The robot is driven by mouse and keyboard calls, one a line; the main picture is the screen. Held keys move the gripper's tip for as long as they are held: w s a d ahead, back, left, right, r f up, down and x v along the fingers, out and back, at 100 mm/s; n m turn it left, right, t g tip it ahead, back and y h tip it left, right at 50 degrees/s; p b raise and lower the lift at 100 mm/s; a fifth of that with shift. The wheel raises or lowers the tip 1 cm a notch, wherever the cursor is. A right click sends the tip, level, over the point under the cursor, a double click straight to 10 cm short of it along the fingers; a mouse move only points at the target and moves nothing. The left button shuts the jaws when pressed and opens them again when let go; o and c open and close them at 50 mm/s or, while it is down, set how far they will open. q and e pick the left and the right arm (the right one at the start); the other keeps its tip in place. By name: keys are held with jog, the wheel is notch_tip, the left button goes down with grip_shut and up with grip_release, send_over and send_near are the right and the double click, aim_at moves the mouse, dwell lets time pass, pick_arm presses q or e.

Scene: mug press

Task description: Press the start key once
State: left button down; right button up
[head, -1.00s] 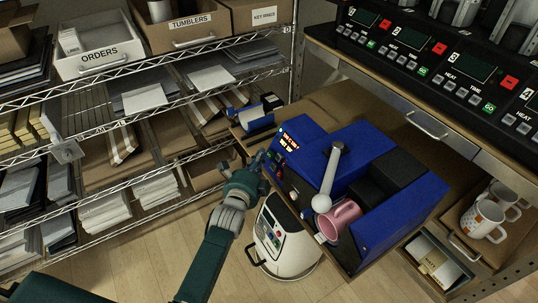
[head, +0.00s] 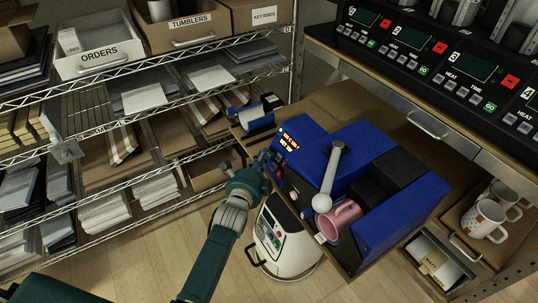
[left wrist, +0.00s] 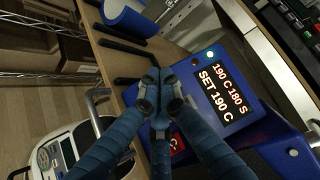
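The blue mug press (head: 315,150) stands on the wooden bench, with a pink mug (head: 343,217) in it. Its lit display (head: 288,140) reads "190 C 180 S, SET 190 C" in the left wrist view (left wrist: 222,92). My left gripper (head: 266,163) is at the press's control panel, just below the display. In the left wrist view its fingertips (left wrist: 160,80) are together, with nothing seen between them. A red key (left wrist: 177,143) shows partly behind the fingers. The start key cannot be made out; the fingers cover part of the panel. My right gripper is not in view.
A white rounded machine with buttons (head: 285,240) stands on the floor in front of the bench. A blue roll-shaped part (head: 256,124) lies at the bench's left end. Wire shelves (head: 150,120) fill the left. A black control bank (head: 440,60) is at upper right.

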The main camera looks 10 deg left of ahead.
pick_arm(q)
jog(key=shift+w+d+f+b, duration=0.25)
jog(key=shift+d+f+b, duration=0.05)
dwell(0.5)
dwell(0.4)
jog(key=shift+s+a+r+p, duration=0.5)
jog(key=shift+s+p, duration=0.05)
jog(key=shift+p, duration=0.35)
jog(key=s+a+r+p, duration=0.1)
jog(key=p, duration=0.1)
jog(key=s+a+r+p, duration=0.1)
jog(key=s+a+p, duration=0.1)
jog(key=shift+r, duration=0.25)
